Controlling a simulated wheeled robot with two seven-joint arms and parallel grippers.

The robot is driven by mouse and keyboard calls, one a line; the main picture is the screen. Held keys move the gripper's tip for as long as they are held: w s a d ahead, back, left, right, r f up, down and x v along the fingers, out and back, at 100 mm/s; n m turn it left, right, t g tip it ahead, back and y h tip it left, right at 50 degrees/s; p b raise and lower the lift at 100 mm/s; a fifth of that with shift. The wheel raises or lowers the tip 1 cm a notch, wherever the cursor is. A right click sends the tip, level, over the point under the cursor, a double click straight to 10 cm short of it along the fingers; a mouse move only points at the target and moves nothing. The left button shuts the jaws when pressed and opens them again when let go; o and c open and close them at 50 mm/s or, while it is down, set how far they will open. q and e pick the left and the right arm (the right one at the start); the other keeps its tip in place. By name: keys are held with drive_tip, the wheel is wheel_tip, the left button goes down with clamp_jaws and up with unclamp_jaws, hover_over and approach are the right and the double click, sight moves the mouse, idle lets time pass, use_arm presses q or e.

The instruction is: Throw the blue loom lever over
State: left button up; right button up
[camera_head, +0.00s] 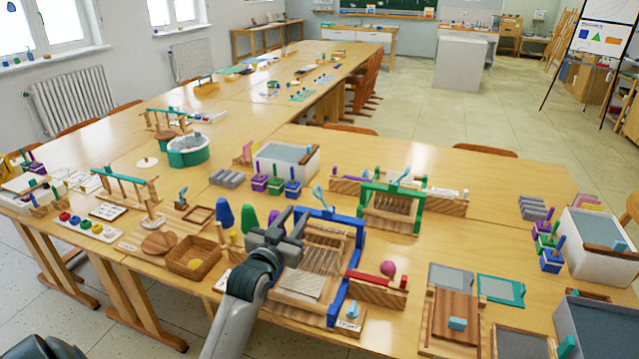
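The blue loom (340,262) stands on the near table, with a wooden bed, pale threads and a piece of cloth. Its light-blue lever (319,195) rises from the top bar of the blue frame and leans toward the back left. My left gripper (294,217) is at the left side of the blue loom, below and left of the lever in the picture. Its dark fingers look apart, with nothing seen between them. It appears clear of the lever; whether it touches the frame I cannot tell. My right gripper is not in view.
A green loom (392,208) with its own light-blue lever stands behind right. Blue and green cones (224,214) stand left of my gripper, near a wicker basket (194,258).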

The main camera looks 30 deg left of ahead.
sight(318, 184)
use_arm(q)
drive_tip(key=shift+w, duration=0.15)
